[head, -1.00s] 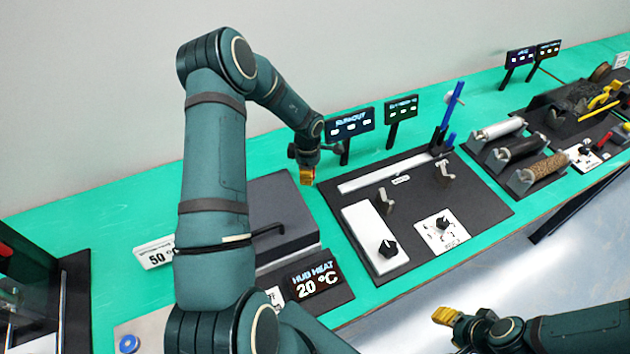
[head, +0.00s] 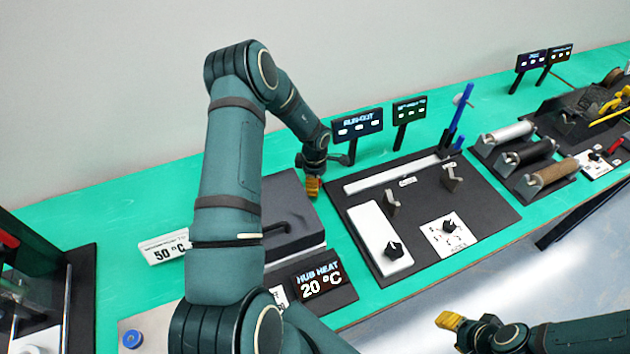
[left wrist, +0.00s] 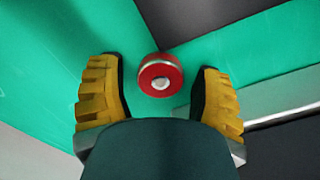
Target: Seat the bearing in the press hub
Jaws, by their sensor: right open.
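My left gripper (head: 313,187) hangs low over the green bench, between the dark box and the board with the dial. In the left wrist view its yellow fingers (left wrist: 160,98) are spread apart. A round red piece with a silvery centre (left wrist: 152,71) shows between and beyond the fingertips, apart from both; it may be the bearing, but I cannot be sure. It is hidden in the head view. My right gripper (head: 450,321) is open at the lower right, off the bench's front edge. A dark green press frame with a red handle (head: 8,239) is partly visible at far left; its hub is not clearly visible.
The dark box with a black handle (head: 290,210) stands behind the "HUB HEAT 20 °C" display (head: 319,280). A "50 °C" label (head: 165,247) and a blue round piece (head: 132,340) are to the left. A dial board (head: 478,219) and several rollers (head: 508,134) stand right. The bench's back left is clear.

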